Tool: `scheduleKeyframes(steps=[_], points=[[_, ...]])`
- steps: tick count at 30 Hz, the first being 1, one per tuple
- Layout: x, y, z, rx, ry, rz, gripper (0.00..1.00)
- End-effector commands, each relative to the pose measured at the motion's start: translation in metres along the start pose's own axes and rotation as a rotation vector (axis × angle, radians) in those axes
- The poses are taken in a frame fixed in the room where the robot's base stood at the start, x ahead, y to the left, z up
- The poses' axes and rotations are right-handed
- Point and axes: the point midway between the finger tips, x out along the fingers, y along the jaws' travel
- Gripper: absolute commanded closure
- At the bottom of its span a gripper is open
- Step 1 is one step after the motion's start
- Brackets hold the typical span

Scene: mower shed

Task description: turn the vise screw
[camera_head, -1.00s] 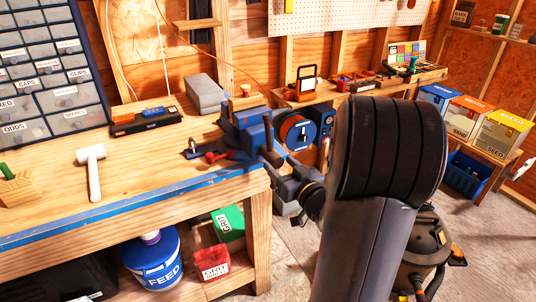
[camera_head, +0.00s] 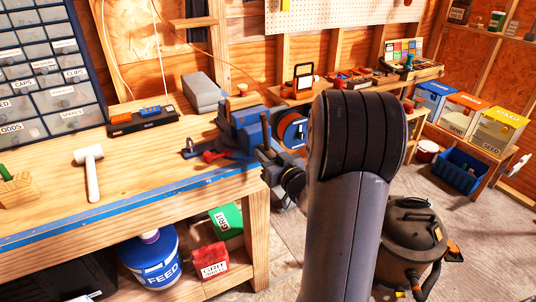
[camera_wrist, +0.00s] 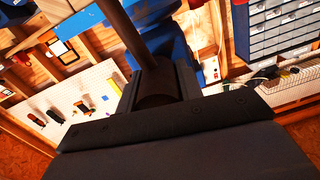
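The blue vise (camera_head: 244,128) stands on the front right corner of the wooden workbench. In the wrist view its blue body (camera_wrist: 167,42) lies beyond my fingers. The dark round end of the vise screw (camera_wrist: 156,86), with a long dark handle bar (camera_wrist: 124,32) running to the upper left, sits between my gripper's fingers. My gripper (camera_head: 267,158) is at the front of the vise. In the wrist view the fingers of my gripper (camera_wrist: 158,92) flank the screw end. I cannot tell whether they press on it.
The workbench (camera_head: 150,165) holds a white mallet (camera_head: 91,172), a red-handled tool (camera_head: 213,156) and a grey box (camera_head: 203,93). A shop vacuum (camera_head: 414,235) stands on the floor at right. Boxes (camera_head: 466,112) stand on a low shelf.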

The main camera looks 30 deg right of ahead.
Motion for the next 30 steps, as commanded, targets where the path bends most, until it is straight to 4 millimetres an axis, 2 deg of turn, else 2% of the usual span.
scheduleKeyframes(steps=[1,8,23,24,30], points=[[-0.0001,0.0000,0.0000,0.000,0.000,0.000,0.70],[-0.0002,0.0000,0.0000,0.000,0.000,0.000,0.88],[-0.0002,0.0001,0.0001,0.071,0.000,0.000,0.88],[-0.0002,0.0001,0.0001,0.071,0.000,0.000,0.65],[-0.0002,0.0001,0.0000,0.071,0.000,0.000,0.48]])
